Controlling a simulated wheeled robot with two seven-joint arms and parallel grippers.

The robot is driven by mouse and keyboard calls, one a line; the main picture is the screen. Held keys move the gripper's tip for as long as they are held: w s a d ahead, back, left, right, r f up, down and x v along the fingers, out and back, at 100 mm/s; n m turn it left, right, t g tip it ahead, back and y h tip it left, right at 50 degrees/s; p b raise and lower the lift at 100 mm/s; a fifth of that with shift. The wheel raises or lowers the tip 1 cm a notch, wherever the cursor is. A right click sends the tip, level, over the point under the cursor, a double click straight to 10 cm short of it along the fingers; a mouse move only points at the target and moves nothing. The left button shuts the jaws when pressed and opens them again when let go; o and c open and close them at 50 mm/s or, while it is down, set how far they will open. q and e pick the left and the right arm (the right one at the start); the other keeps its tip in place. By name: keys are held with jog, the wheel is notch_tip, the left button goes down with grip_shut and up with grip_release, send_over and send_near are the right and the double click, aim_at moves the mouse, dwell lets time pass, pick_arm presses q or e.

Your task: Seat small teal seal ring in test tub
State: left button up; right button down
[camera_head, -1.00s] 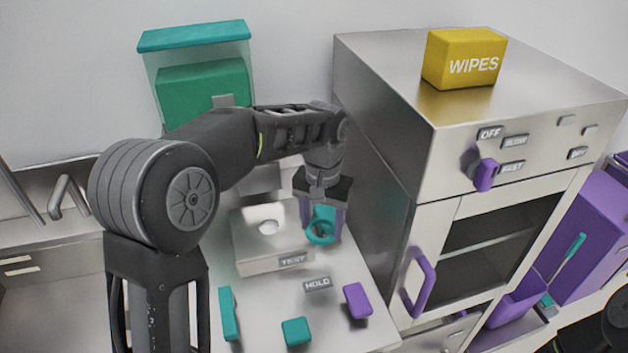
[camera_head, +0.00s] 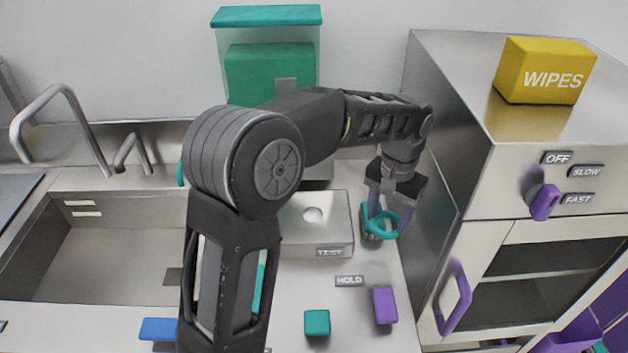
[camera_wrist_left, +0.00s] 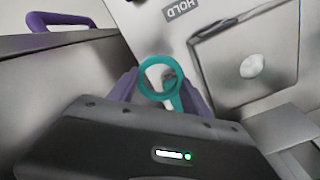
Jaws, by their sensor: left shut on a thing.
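The small teal seal ring (camera_head: 381,235) is between the purple fingers of my left gripper (camera_head: 383,212), which is shut on it. It also shows in the left wrist view (camera_wrist_left: 141,80), with its round opening facing the camera. The test tub (camera_head: 330,234) is a low metal block with a TEST label and a pale round spot on top. In the head view, the ring is just right of the tub. I cannot tell how high it is above the counter. In the left wrist view the tub (camera_wrist_left: 225,75) is right of the gripper. My right gripper is out of view.
A metal oven-like cabinet (camera_head: 450,160) stands close right of my left gripper, with a purple handle (camera_head: 453,298). A HOLD label (camera_head: 349,281), a teal block (camera_head: 317,322) and a purple block (camera_head: 385,305) are in front. A sink (camera_head: 100,245) is left.

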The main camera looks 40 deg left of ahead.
aim_at(313, 211)
pick_arm(q)
jog(key=s+a+r+m+p, duration=0.1)
jog(key=a+m, duration=0.2)
jog(key=a, duration=0.2)
jog(key=s+a+r+m+p, duration=0.1)
jog(key=a+m+p, duration=0.1)
jog(key=a, duration=0.3)
jog(key=s+a+r+m+p, duration=0.1)
jog(key=a+r+m, duration=0.1)
jog(key=a+m, duration=0.3)
jog(key=shift+s+a, duration=0.4)
jog(key=shift+a, duration=0.1)
jog(key=shift+s+a+r+m, duration=0.1)
jog(key=shift+s+a+m, duration=0.05)
jog(key=shift+a+m, duration=0.2)
jog(key=shift+d+f+b, duration=0.1)
jog(key=shift+f+b, duration=1.2)
jog(key=shift+f, duration=1.1)
jog(key=shift+f, duration=0.25)
jog(key=shift+f, duration=0.3)
